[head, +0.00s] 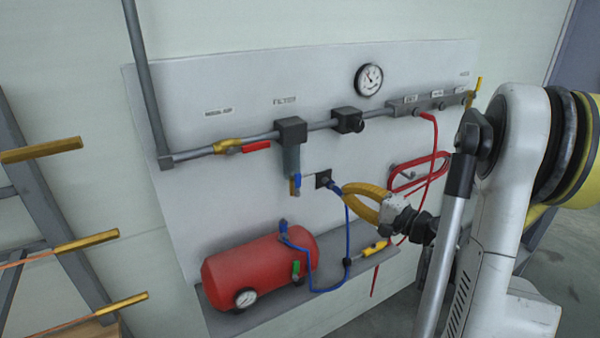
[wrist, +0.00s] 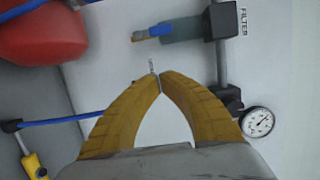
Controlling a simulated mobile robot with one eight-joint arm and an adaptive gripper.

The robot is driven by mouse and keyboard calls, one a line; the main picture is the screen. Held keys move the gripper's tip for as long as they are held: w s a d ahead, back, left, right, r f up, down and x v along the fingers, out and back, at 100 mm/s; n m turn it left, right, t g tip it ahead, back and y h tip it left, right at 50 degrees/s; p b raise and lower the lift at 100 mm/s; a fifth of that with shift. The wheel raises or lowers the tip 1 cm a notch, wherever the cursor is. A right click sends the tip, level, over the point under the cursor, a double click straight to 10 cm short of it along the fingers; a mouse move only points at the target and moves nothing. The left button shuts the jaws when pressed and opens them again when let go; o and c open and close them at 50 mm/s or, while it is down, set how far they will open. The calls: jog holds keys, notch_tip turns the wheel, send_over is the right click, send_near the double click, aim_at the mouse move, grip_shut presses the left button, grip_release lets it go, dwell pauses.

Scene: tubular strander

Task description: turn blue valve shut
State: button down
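The blue valve handle (head: 297,181) sits on a small brass valve under the filter (head: 291,150) on the wall panel. In the wrist view the blue handle (wrist: 160,29) lies beyond my fingertips, near the top edge, with brass at its left end. The handle hangs roughly upright in the head view. My gripper (head: 346,189) has yellow curved fingers and is to the right of the valve, apart from it. In the wrist view my gripper's fingertips (wrist: 160,77) meet, with nothing clearly held between them. A small grey pin shows just past the tips.
A black square fitting (head: 323,179) with a blue hose is close to my fingertips. A red tank (head: 260,272) stands on the shelf below. A red-handled valve (head: 256,147) and a gauge (head: 369,79) are above. A red hose (head: 433,150) hangs at right.

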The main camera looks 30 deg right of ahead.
aim_at(298, 185)
jog(key=w+a+b, duration=0.2)
jog(key=w+a, duration=0.4)
jog(key=w, duration=0.3)
jog(key=shift+w+t, duration=0.15)
jog(key=shift+t, duration=0.15)
